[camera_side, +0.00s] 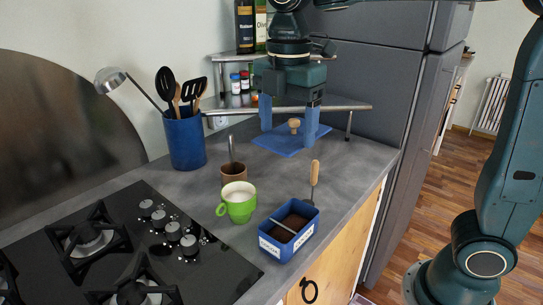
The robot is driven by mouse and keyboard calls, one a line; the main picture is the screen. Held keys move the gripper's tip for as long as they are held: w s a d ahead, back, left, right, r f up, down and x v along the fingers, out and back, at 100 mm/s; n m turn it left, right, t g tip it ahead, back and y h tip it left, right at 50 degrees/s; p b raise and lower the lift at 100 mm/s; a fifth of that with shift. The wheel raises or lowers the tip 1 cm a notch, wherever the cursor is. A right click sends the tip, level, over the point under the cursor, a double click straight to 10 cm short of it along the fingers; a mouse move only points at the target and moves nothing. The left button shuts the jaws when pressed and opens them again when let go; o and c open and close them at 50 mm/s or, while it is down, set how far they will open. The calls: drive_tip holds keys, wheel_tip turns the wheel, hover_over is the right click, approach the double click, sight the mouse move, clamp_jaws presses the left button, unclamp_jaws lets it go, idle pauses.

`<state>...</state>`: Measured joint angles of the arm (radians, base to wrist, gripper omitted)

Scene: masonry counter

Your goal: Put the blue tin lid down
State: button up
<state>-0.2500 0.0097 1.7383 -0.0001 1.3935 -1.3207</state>
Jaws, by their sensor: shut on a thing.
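The blue tin lid shows mainly by its round wooden knob (294,124), between the two blue fingers of my gripper (290,134) in the side view. My gripper points down and is shut on the lid, with a finger on each side of the knob. A flat blue square (285,147) spreads below and around the fingers on the back of the counter. The lid's plate blends with this blue, so its edges and any gap beneath it are hard to tell. The open blue tin (305,236) stands nearer the front, with dark contents and a divider.
A green mug (238,203), a brown pot (234,173) and a blue utensil holder (185,143) stand to the left. A shelf (290,109) with jars is behind my gripper. The hob (120,245) fills the front left.

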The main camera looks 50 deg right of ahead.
drive_tip(key=shift+w+d+f, duration=0.1)
drive_tip(key=shift+w+d, duration=0.2)
drive_tip(key=shift+w, duration=0.25)
drive_tip(key=w+d+f, duration=0.2)
drive_tip(key=w+d, duration=0.4)
drive_tip(key=w, duration=0.1)
hover_over(277, 188)
wheel_tip(277, 188, down, 4)
wheel_tip(277, 188, down, 16)
drive_tip(key=shift+a+r, duration=0.1)
drive_tip(key=shift+f, duration=2.15)
drive_tip(key=shift+f, duration=0.1)
